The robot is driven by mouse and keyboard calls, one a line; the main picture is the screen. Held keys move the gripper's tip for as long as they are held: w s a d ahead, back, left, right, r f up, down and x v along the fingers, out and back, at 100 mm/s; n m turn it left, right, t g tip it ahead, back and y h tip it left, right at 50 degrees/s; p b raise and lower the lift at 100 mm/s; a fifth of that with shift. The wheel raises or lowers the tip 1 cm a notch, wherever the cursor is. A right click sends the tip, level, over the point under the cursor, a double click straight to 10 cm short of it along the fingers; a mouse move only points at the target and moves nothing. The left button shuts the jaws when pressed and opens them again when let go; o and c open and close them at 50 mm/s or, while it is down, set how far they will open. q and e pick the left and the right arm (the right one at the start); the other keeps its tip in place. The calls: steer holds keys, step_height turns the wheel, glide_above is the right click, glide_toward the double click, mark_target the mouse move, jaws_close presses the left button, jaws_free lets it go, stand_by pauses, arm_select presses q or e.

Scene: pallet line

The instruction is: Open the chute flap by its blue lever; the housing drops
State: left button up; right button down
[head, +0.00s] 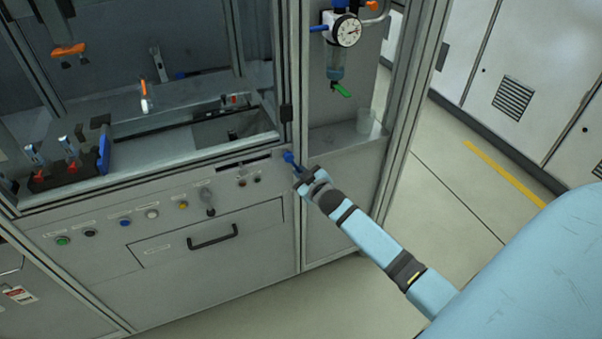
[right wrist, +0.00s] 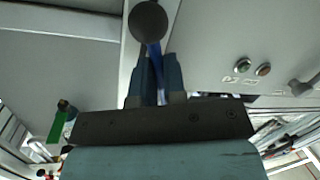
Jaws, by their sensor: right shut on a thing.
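My right gripper (head: 297,171) is shut on the blue lever (head: 289,157) at the right end of the machine's front panel. In the right wrist view the blue lever (right wrist: 154,58) stands between the two fingers (right wrist: 155,85), with a dark ball knob beyond them. A dark slot (head: 243,165) lies just left of the lever; I cannot tell how the chute flap stands. I cannot make out the housing for certain. My left gripper is not in view.
The machine's front panel carries several buttons and a drawer with a black handle (head: 213,238). A pressure gauge (head: 347,30) and a green valve handle (head: 341,90) are above and right of the lever. A metal frame post (head: 402,100) stands right of my gripper.

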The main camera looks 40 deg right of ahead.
steer(key=shift+d+r, duration=0.1)
steer(key=c, duration=1.2)
jaws_free()
steer(key=s, duration=0.4)
steer(key=s+a+r, duration=0.1)
steer(key=s, duration=0.4)
steer(key=s+r, duration=0.1)
steer(key=s, duration=0.3)
steer(key=shift+s+a+r+p, duration=0.1)
steer(key=shift+s+a+p, duration=0.1)
steer(key=shift+s+p, duration=0.15)
